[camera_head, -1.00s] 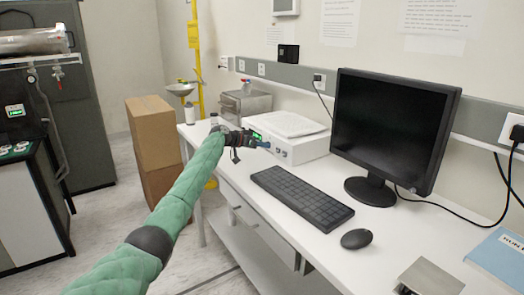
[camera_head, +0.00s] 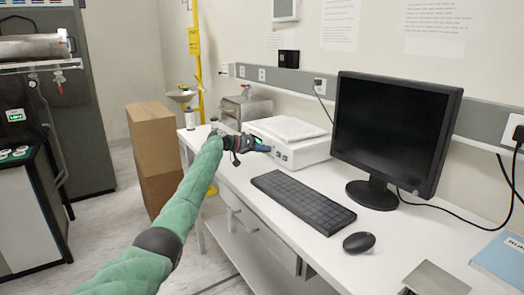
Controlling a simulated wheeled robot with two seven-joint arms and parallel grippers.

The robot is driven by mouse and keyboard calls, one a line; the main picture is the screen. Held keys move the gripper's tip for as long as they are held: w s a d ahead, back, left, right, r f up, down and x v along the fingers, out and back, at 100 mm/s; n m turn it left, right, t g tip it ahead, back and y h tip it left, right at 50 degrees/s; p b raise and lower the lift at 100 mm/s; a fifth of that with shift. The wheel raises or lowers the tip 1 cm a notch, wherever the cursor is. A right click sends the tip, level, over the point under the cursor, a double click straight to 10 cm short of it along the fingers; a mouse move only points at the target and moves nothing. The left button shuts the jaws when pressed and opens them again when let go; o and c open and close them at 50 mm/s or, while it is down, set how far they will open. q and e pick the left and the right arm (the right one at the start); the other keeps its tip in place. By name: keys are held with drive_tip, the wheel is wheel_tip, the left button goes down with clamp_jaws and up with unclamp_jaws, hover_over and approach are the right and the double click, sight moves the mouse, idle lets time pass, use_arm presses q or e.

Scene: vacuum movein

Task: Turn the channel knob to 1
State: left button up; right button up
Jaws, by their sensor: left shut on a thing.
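A white box-shaped device (camera_head: 312,152) with a flat top plate stands on the white bench, left of the monitor. Small dark controls show on its front face, and a small green-lit display (camera_head: 258,140) shows at its left end. My left gripper (camera_head: 263,148) is at the left part of this front face, its fingers shut on the channel knob. The gripper covers the knob, so its pointer and number cannot be read. My right gripper is not in view.
A keyboard (camera_head: 303,201), a mouse (camera_head: 359,242) and a monitor (camera_head: 390,132) stand right of my left arm. Small bottles (camera_head: 190,118) and a metal box (camera_head: 247,107) are behind the gripper. Stacked cardboard boxes (camera_head: 153,137) stand on the floor at left.

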use_arm(q)
drive_tip(key=o, duration=1)
drive_tip(key=shift+s+a+r, duration=0.15)
drive_tip(key=shift+a, duration=0.4)
drive_tip(key=b+v, duration=0.1)
drive_tip(key=v, duration=0.5)
drive_tip(key=shift+s+a+r, duration=0.1)
drive_tip(key=shift+a+r, duration=0.05)
drive_tip(key=shift+a, duration=0.15)
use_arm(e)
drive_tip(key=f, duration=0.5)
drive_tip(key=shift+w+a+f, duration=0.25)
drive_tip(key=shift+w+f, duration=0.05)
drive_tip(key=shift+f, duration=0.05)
